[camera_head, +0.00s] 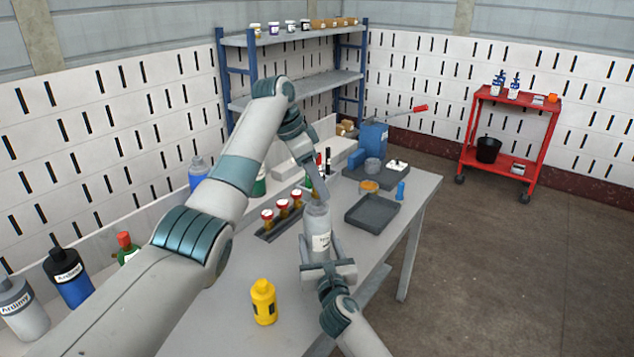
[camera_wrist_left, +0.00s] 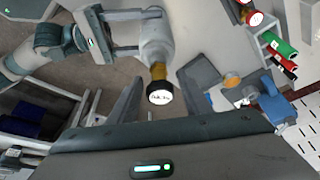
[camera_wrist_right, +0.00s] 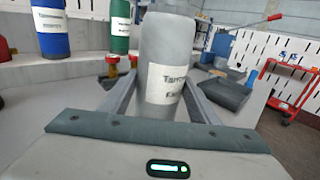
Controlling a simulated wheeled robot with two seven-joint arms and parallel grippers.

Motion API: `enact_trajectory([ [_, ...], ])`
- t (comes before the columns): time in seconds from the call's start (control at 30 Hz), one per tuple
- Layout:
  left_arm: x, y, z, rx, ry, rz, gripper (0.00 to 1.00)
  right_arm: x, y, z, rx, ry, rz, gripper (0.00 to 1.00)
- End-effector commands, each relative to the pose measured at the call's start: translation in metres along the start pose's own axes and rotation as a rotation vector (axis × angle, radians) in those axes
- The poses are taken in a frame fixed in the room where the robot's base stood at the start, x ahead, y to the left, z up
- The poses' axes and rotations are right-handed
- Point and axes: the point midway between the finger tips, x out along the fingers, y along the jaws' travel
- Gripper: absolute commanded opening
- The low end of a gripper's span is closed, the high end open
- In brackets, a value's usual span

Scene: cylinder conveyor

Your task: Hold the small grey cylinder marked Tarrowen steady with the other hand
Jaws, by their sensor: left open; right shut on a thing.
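The small grey cylinder (camera_head: 317,222) stands upright over the bench, its white label partly legible as "Tarrow..." in the right wrist view (camera_wrist_right: 163,85). My right gripper (camera_head: 322,250) is shut on its body, with one finger on each side. In the left wrist view, the cylinder (camera_wrist_left: 157,40) has a brass neck (camera_wrist_left: 158,72) and a black cap with a white top (camera_wrist_left: 160,93). My left gripper (camera_wrist_left: 166,100) is open above the cylinder, its fingers on either side of the cap and apart from it. In the head view the left gripper hides the cap.
A yellow bottle (camera_head: 263,302) stands at the bench front. A holder with red-topped pieces (camera_head: 267,236) is left of the cylinder. A dark tray (camera_head: 372,214) and a blue machine (camera_head: 372,140) with a red-ended lever lie right and behind. Large labelled cylinders (camera_head: 70,277) stand at left.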

Motion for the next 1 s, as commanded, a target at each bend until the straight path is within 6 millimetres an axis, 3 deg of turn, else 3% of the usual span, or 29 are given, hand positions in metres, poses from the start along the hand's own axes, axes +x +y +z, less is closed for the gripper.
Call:
enact_trajectory([
  [0.03, 0.0, 0.0, 0.0, 0.0, 0.0, 0.0, 0.4, -0.0001, -0.0001, -0.0005, 0.0, 0.001, 0.0, 0.29],
  [0.2, -0.0001, -0.0001, 0.0, 0.0, 0.0, 0.0, 0.0, -0.0001, -0.0001, -0.0005, 0.0, 0.001, 0.0, 0.29],
  [0.47, 0.0001, 0.0, -0.0002, -0.053, 0.0, -0.024, 0.0, -0.0001, -0.0001, -0.0005, 0.0, 0.001, 0.0, 0.29],
  [1.0, -0.0005, 0.0002, -0.0007, -0.475, 0.001, -0.198, 0.0, -0.0001, -0.0001, -0.0004, 0.0, 0.001, 0.0, 0.29],
])
